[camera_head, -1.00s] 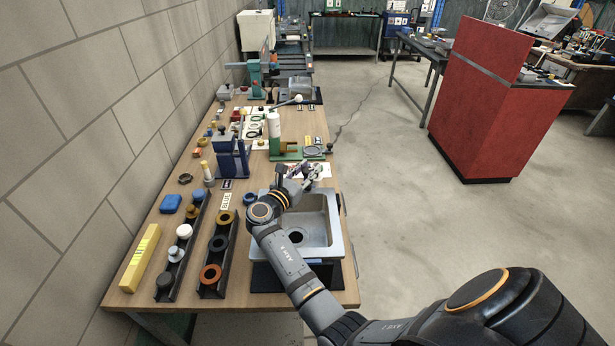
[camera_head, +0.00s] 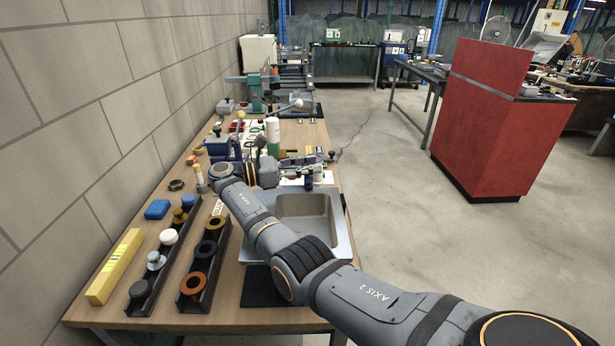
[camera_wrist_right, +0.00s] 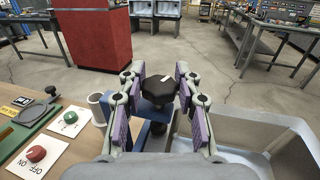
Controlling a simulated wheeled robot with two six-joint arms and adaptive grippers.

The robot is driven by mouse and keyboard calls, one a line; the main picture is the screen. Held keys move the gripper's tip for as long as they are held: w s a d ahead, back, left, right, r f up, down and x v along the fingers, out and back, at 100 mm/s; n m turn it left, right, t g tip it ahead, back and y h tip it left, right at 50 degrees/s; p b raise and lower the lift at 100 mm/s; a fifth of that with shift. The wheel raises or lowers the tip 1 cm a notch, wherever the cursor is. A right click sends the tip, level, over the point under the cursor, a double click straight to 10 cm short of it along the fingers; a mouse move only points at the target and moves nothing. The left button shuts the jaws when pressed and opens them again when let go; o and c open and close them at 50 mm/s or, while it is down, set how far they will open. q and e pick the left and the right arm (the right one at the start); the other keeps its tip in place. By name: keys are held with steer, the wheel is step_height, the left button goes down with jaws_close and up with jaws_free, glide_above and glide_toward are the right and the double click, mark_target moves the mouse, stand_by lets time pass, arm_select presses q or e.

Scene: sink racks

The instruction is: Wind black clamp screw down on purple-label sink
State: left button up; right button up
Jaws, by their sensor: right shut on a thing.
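The grey sink (camera_head: 342,232) stands at the bench's front right edge, partly hidden by my right arm. Its basin (camera_wrist_right: 245,135) fills the right of the right wrist view. I cannot make out a purple label on it. The black clamp screw's knob (camera_wrist_right: 158,92) stands above a blue clamp bracket (camera_wrist_right: 150,132) beside the sink's rim. My right gripper (camera_wrist_right: 158,88) has its purple-padded fingers on both sides of the knob and is shut on it. In the head view the gripper (camera_head: 305,159) is small, at the sink's far side. My left gripper is not in view.
Black racks (camera_head: 152,285) with rings and knobs lie left of the sink, beside a yellow block (camera_head: 115,266). A green base (camera_wrist_right: 35,122) and switch cards (camera_wrist_right: 68,122) lie left of the clamp. A red cabinet (camera_head: 482,120) stands across the open floor.

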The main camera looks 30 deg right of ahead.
mark_target(309, 165)
steer(key=shift+d+r+g, duration=0.1)
steer(key=shift+r+g, duration=0.15)
steer(key=shift+g, duration=0.05)
steer(key=shift+r, duration=0.1)
steer(key=o, duration=1.2)
step_height(309, 165, up, 10)
steer(key=shift+f+b, duration=0.15)
steer(key=shift+b, duration=0.15)
